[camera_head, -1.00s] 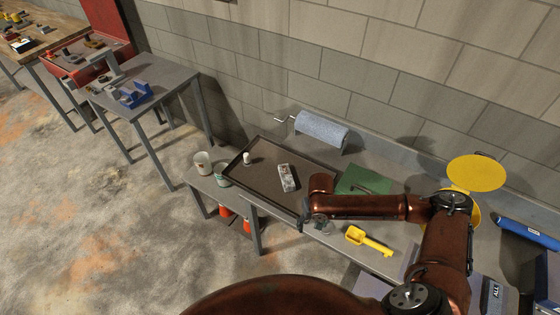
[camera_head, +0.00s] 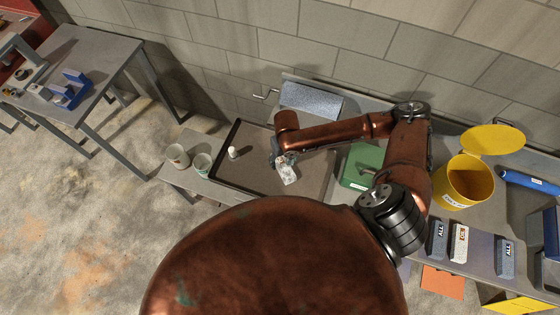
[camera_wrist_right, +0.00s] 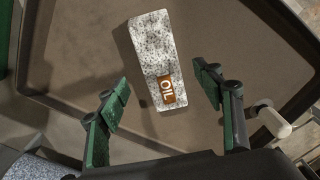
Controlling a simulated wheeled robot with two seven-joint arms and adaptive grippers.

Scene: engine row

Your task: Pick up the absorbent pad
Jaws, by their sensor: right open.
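The absorbent pad (camera_head: 288,173) is a speckled grey-white block lying in the dark tray (camera_head: 236,183). In the right wrist view the pad (camera_wrist_right: 153,45) shows a brown label reading OIL at its near end. My right gripper (camera_head: 282,161) is over the tray at the pad, partly covering it in the head view. In the right wrist view my right gripper (camera_wrist_right: 164,82) is open, with one green-padded finger on each side of the pad's labelled end and gaps between. Contact is not visible. My left gripper is not in view.
A small white cylinder (camera_head: 234,152) stands in the tray; two cups (camera_head: 178,156) stand left of it. A green case (camera_head: 360,165), yellow bin (camera_head: 463,183) and several labelled blocks (camera_head: 459,243) are on the right.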

